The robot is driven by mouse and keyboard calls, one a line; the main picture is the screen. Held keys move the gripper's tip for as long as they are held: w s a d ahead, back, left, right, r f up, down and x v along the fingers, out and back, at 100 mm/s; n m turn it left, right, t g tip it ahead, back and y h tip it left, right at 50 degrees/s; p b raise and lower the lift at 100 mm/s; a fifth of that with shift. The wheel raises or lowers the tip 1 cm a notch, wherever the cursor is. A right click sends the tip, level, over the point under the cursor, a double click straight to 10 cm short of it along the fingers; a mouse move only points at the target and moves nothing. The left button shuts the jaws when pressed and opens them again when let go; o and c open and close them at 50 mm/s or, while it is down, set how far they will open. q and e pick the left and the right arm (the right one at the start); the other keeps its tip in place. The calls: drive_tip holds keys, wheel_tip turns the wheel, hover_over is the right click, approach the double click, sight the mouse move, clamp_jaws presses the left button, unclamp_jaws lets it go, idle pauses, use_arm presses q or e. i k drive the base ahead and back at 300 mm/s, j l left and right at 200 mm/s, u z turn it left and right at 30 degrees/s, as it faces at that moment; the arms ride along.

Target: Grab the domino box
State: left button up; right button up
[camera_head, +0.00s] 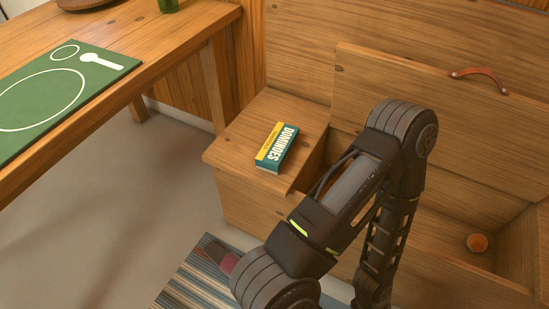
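The domino box (277,147) is a small teal and yellow box with "DOMINOES" on its top. It lies flat on the left wooden seat section of the bench, near the edge of the open compartment. One of my dark jointed arms rises from the bottom of the view, bends to the right of the box and goes back down. It is apart from the box. Neither of my grippers shows in this view.
A wooden bench compartment stands open, its lid (446,110) raised with a leather pull (479,76). A table with a green mat (104,62) is at left.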

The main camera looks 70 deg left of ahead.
sight(272, 157)
drive_tip(key=i, duration=0.5)
drive_tip(key=u, duration=2.65)
